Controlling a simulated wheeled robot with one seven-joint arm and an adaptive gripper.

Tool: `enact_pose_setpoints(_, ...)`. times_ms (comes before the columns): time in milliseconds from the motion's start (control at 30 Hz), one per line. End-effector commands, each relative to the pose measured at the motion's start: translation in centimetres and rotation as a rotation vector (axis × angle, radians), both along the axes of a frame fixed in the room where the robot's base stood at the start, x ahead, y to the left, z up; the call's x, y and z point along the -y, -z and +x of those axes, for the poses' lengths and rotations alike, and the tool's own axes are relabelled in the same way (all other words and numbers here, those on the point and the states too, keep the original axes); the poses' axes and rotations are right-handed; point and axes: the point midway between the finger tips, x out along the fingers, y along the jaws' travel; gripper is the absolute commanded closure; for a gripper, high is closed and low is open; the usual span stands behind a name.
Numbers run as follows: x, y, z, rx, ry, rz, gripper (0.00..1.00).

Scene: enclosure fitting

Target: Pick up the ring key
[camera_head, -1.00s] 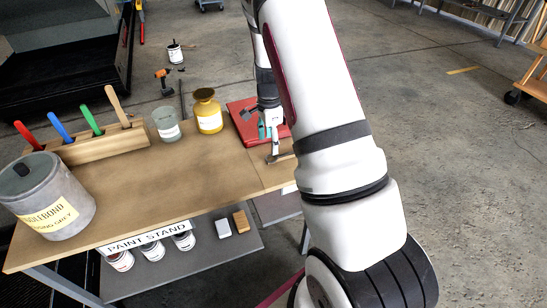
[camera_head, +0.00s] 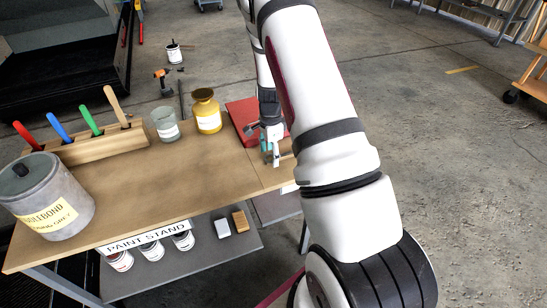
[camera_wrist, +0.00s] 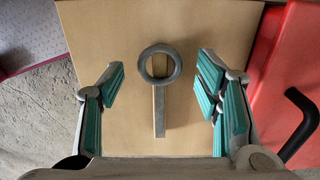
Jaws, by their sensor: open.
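The ring key is a grey ring (camera_wrist: 174,76) with a straight shank pointing toward the bottom of the wrist view. My gripper (camera_wrist: 162,70) is open, with one teal-padded finger on each side of the ring key and clear gaps on both sides. Nothing is held. In the head view my gripper (camera_head: 270,157) is low over the right end of the bench, and the ring key is largely hidden there by my gripper and arm.
A red case (camera_head: 240,113) lies just behind my gripper; in the wrist view it is close to the right finger, with a black handle (camera_wrist: 301,121). A yellow jar (camera_head: 207,117) and a glass jar (camera_head: 165,129) stand to the left. The bench middle (camera_head: 170,175) is clear.

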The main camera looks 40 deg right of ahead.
Motion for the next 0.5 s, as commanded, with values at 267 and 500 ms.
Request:
enact_pose_setpoints(267,-0.01,0.38,0.0,0.0,0.0,0.0,0.42)
enact_pose_setpoints(500,0.0,0.46,-0.01,0.0,0.0,0.0,0.42)
